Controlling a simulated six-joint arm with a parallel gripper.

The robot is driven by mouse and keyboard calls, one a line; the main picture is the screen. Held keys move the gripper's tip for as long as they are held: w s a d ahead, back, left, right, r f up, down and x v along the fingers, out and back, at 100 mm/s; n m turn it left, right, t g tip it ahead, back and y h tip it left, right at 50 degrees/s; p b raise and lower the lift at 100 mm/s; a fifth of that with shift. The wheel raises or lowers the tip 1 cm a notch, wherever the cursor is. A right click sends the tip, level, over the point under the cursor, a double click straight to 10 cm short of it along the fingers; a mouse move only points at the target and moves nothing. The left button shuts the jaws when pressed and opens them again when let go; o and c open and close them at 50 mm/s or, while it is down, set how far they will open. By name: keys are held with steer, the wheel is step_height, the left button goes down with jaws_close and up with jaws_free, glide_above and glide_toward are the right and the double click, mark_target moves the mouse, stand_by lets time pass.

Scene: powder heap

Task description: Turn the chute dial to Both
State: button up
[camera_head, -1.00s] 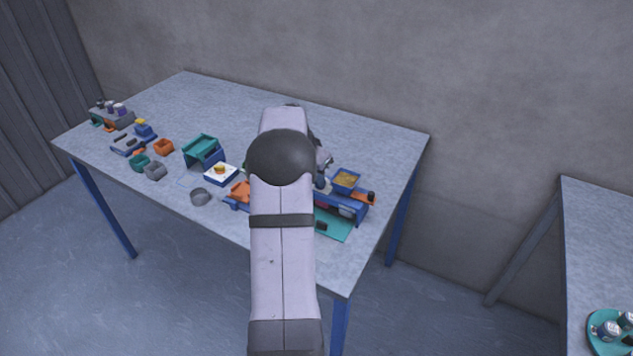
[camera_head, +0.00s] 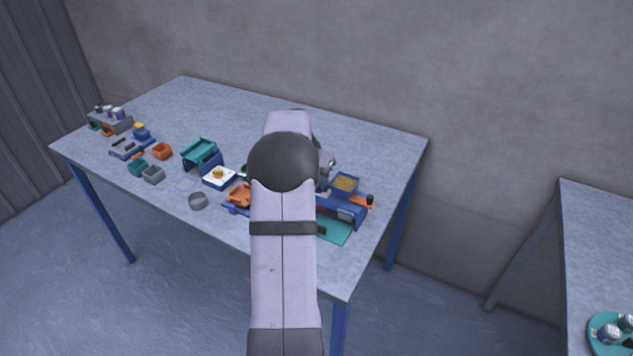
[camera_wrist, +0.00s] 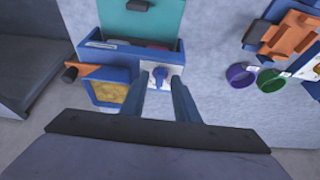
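The chute dial (camera_wrist: 160,76) is a small blue knob on a pale plate on the blue dispenser (camera_wrist: 120,57) in the wrist view. Its markings are too small to read. My gripper (camera_wrist: 159,86) is open, with one blue finger on each side of the dial in the picture. I cannot tell whether the fingers touch it or are still above it. In the head view the blue dispenser (camera_head: 350,214) stands near the table's right end, and my arm hides the dial there.
A hopper of yellow powder (camera_wrist: 110,92) with an orange lever (camera_wrist: 84,71) is beside the dial. A teal tray (camera_wrist: 125,22) adjoins the dispenser. A purple cup (camera_wrist: 240,76) and a green cup (camera_wrist: 270,81) stand to the right in the wrist view.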

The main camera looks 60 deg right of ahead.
steer(key=b+v, duration=0.2)
steer(key=v, duration=0.5)
steer(key=shift+r, duration=0.2)
stand_by(0.6)
